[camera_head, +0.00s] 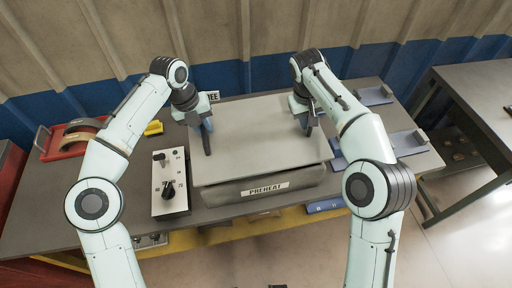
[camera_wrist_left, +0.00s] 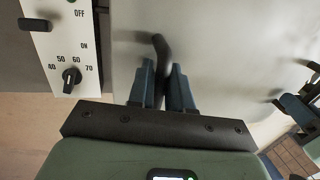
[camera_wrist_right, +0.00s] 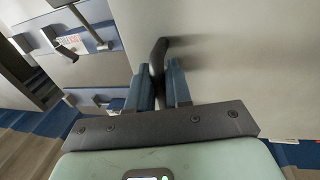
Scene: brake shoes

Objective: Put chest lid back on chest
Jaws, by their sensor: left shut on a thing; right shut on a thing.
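The grey chest lid (camera_head: 258,135) lies level over the chest (camera_head: 232,193), whose front carries a PREHEAT label. I cannot tell whether the lid rests fully on the rim or hovers slightly above it. My left gripper (camera_head: 207,140) is shut on a dark lid handle (camera_wrist_left: 160,48) at the lid's left side. My right gripper (camera_head: 307,122) is shut on the other dark handle (camera_wrist_right: 157,55) at the lid's right side. Each wrist view shows its handle between the two blue fingers. The chest's inside is hidden by the lid.
A control box (camera_head: 162,203) with a knob stands left of the chest. A red rack (camera_head: 50,151) with brake shoes and a yellow item (camera_head: 153,128) are farther left. Grey-blue trays (camera_head: 375,96) lie to the right. Another table (camera_head: 480,95) stands at far right.

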